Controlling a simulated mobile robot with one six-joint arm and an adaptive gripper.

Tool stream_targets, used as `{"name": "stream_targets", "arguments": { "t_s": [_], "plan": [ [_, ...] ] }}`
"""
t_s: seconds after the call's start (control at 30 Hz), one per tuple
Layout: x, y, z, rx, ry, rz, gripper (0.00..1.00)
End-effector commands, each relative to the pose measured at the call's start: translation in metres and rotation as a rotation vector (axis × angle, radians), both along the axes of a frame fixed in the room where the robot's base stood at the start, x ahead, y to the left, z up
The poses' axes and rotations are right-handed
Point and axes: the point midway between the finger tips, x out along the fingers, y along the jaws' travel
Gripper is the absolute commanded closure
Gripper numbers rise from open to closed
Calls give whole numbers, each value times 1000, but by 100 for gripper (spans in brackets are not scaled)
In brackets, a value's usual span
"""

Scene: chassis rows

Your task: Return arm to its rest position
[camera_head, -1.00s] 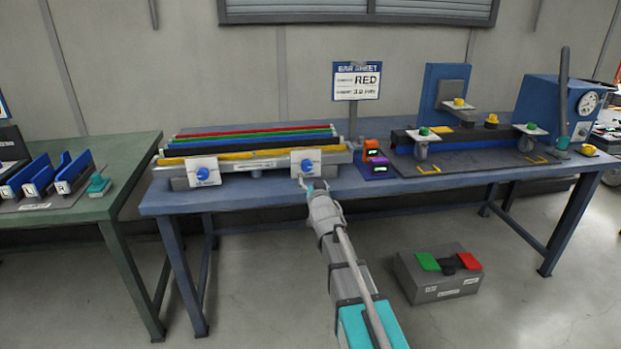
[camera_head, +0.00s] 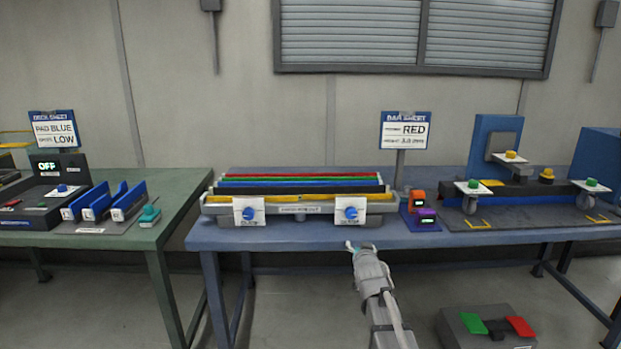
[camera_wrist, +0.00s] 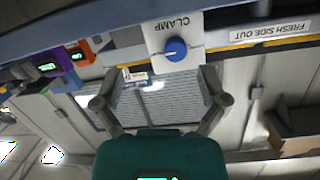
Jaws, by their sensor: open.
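My gripper (camera_head: 359,247) is in front of the blue table's (camera_head: 300,237) front edge, just below the right clamp knob (camera_head: 351,213). In the wrist view my gripper (camera_wrist: 155,105) has its two fingers spread wide with nothing between them. The white clamp plate with its blue knob (camera_wrist: 176,49) shows beyond the fingertips there, apart from them. My arm reaches up from the bottom of the head view.
The bar fixture (camera_head: 300,207) holds red, green, blue and yellow strips. Orange (camera_head: 417,199) and purple (camera_head: 425,219) display blocks stand right of it. A pedal box (camera_head: 490,328) is on the floor at the right. A green table (camera_head: 150,237) stands left.

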Motion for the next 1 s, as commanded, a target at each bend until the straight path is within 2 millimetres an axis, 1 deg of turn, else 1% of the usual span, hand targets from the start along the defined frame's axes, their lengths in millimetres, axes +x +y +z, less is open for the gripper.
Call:
{"name": "stream_targets", "arguments": {
  "t_s": [0.03, 0.2, 0.37, 0.57, 0.6, 0.67, 0.8, 0.9, 1.0],
  "plan": [
    [-10, -2, -9, -7, 51, -9, 7],
    [-41, -8, -44, -31, 252, -29, 7],
    [-78, -10, -75, -50, 449, -32, 7],
    [-131, -10, -108, -70, 695, -13, 7],
    [-142, -10, -114, -73, 745, -6, 7],
    [-160, -9, -122, -78, 819, 6, 7],
    [-202, -6, -136, -87, 988, 43, 7],
    [-228, -3, -143, -89, 1090, 72, 7],
    [-249, -1, -147, -92, 1167, 96, 7]
  ]
}}
